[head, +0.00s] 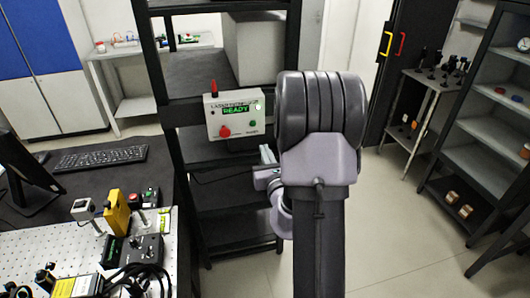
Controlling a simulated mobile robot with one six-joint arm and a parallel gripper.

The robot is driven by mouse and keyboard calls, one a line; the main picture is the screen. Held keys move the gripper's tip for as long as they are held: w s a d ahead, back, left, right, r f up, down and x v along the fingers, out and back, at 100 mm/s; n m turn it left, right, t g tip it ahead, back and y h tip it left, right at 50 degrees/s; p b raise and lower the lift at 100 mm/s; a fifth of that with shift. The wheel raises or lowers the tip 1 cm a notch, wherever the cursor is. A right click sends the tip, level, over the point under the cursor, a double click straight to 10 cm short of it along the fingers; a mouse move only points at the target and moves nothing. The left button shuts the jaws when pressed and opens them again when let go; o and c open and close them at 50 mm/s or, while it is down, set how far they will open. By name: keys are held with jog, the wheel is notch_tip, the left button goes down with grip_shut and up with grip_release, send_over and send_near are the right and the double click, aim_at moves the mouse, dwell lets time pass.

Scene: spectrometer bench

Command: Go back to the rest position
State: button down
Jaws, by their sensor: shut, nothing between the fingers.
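My arm stands upright in the right middle of the head view. My gripper (267,154) shows only in part, to the left of the thick grey arm joint, which hides some of it. It is shut with nothing in it. It is in front of the black rack, below and right of the white laser control box (216,121). The box has a green "READY" display, a red button and a red lamp on top. I cannot tell how far the gripper is from the box or rack.
A black rack (185,150) stands just beyond my arm. At left are a desk with a keyboard (100,157), a monitor (30,175) and an optical breadboard (60,245) with several devices. Shelves (480,165) stand at right. Floor (390,230) right of my arm is clear.

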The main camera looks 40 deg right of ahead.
jog(key=w+a+r+n+t+y, duration=0.1)
jog(key=w+a+r+n+y, duration=0.2)
jog(key=a, duration=0.5)
jog(key=w+a+r+n+t+y, duration=0.1)
jog(key=a+r+n+y, duration=0.2)
jog(key=a+n+y, duration=0.3)
jog(key=w+a+r+n+y, duration=0.1)
jog(key=a+r+n+y, duration=0.2)
jog(key=a, duration=0.6)
jog(key=s+a+r+n+g+y, duration=0.1)
jog(key=s+a+n+g+y, duration=0.25)
jog(key=a, duration=0.45)
jog(key=s+a+r+n+g+y, duration=0.1)
jog(key=s+a+n+g+y, duration=0.15)
jog(key=a+n+y, duration=0.35)
jog(key=s+a+f+n+g+h, duration=0.25)
jog(key=s+a+n, duration=0.2)
jog(key=s, duration=0.25)
jog(key=s+a+f+n+g+h, duration=0.1)
jog(key=s+a+f+n+g, duration=0.1)
jog(key=s+a+n+g, duration=0.4)
jog(key=s+d+n+t+h, duration=0.3)
jog(key=s+d+n+h, duration=0.2)
jog(key=d, duration=0.5)
jog(key=shift+s+d+r+n+h, duration=0.15)
jog(key=shift+s+d+n+h, duration=0.2)
jog(key=shift+h, duration=0.55)
